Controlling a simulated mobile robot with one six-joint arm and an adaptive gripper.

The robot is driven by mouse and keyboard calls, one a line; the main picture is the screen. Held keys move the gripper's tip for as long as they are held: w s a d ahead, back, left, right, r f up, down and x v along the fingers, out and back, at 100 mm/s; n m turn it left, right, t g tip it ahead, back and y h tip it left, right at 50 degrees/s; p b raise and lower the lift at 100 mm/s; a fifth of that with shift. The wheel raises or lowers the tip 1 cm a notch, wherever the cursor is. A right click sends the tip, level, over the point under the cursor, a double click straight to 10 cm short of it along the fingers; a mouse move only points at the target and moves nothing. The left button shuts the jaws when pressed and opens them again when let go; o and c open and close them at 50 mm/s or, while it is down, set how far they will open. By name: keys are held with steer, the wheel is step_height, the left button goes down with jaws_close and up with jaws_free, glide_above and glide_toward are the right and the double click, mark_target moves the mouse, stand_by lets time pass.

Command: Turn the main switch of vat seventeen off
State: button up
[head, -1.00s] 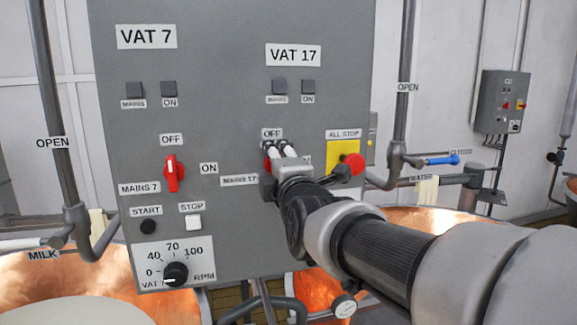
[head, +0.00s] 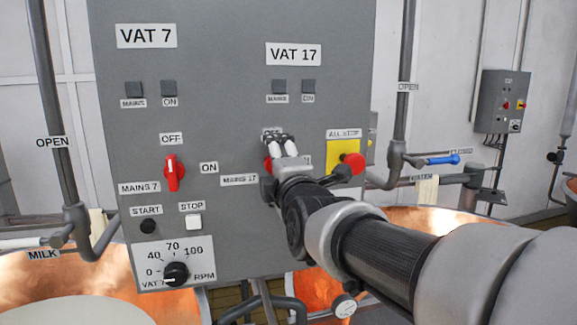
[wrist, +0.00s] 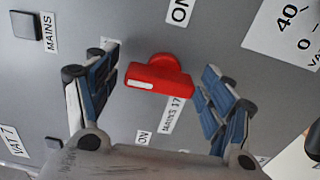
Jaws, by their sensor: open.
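A red rotary switch (wrist: 158,78) with a white mark near its left end sits on the grey panel in the wrist view. The MAINS 17 label (wrist: 172,115) is beside it, and this label also shows in the head view (head: 239,180). My gripper (wrist: 158,95) is open, with one blue-padded finger on each side of the switch, visibly apart from it. In the head view my gripper (head: 281,145) is in front of the panel below the VAT 17 sign (head: 293,54). It hides most of the switch and part of the label above it.
The red all-stop button (head: 353,163) on its yellow plate is close to the right of my gripper. The red vat 7 switch (head: 173,172) is to the left. Pipes with valve handles flank the panel, and copper vats (head: 435,217) stand behind.

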steer(key=v, duration=1.2)
steer(key=s+d+f+m+g+h+b, duration=0.1)
steer(key=s+d+f+m+g+b, duration=0.15)
steer(key=f, duration=0.35)
steer(key=s+d+f+m+g+h+b, duration=0.1)
steer(key=s+d+f+m, duration=0.1)
steer(key=f+m, duration=0.3)
steer(key=s+d+f+m+g+b, duration=0.2)
steer(key=f, duration=0.6)
steer(key=s+d+f+m+g+h+b, duration=0.1)
steer(key=s+d+f+m+g+b, duration=0.1)
steer(key=s+f+m, duration=0.4)
steer(key=s+d+f+m+g+h+b, duration=0.1)
steer(key=s+d+f+m+g, duration=0.4)
steer(key=s+f, duration=0.6)
steer(key=shift+d+f+m+h+b, duration=0.25)
steer(key=shift+d+m+h+b, duration=0.15)
steer(key=shift+m+h, duration=0.1)
steer(key=shift+w, duration=0.1)
steer(key=shift+c, duration=0.4)
